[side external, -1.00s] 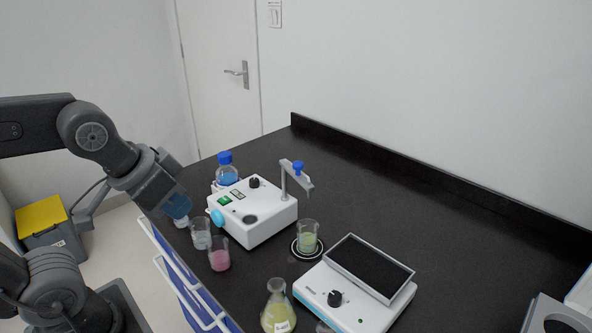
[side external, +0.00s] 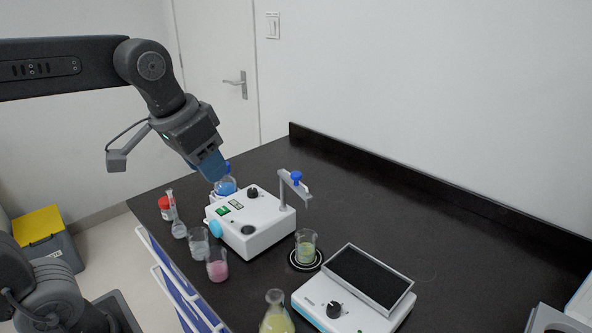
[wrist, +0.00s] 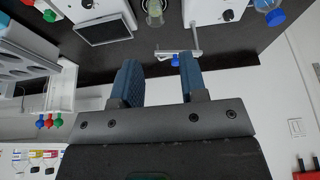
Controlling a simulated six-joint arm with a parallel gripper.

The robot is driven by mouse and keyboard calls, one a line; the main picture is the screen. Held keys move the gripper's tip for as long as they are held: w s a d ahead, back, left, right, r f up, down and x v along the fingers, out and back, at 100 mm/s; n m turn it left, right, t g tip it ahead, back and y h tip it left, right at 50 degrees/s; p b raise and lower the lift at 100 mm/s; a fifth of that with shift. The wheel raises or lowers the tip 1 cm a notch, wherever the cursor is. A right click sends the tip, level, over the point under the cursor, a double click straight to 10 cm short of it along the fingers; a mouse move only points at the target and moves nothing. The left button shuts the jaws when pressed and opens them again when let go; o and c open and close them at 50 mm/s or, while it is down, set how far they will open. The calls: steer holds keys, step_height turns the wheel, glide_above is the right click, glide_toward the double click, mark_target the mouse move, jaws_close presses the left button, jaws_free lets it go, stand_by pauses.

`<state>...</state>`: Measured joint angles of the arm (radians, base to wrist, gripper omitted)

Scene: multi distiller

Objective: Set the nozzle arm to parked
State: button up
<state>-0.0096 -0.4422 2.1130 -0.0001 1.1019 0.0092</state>
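The nozzle arm (side external: 292,183) is a grey bar on a thin post at the right rear of the white distiller box (side external: 250,220). It carries a blue knob (side external: 296,176) and its free end points right, towards the beaker (side external: 306,250) of pale green liquid. In the wrist view the nozzle arm (wrist: 195,40) shows near the right finger. My gripper (side external: 212,170) is left of the nozzle arm, over the blue-capped bottle in the side view, and hides part of that bottle. In the wrist view my gripper (wrist: 158,62) has its fingers apart with nothing between them.
The blue-capped bottle (side external: 226,187) stands behind the distiller. A stirrer plate (side external: 312,298) with a dark panel is in front. The bench behind is clear.

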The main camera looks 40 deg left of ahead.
steer(key=shift+o, duration=1)
steer(key=w+r+g, duration=0.2)
steer(key=w+r, duration=0.2)
steer(key=w, duration=0.8)
steer(key=shift+w+a+r, duration=0.25)
steer(key=shift+a+r, duration=0.05)
steer(key=shift+a, duration=0.05)
steer(key=g, duration=0.2)
glide_above(296, 173)
steer(key=f, duration=0.2)
step_height(296, 173, down, 13)
steer(key=shift+f, duration=0.1)
steer(key=shift+c, duration=0.5)
jaws_close()
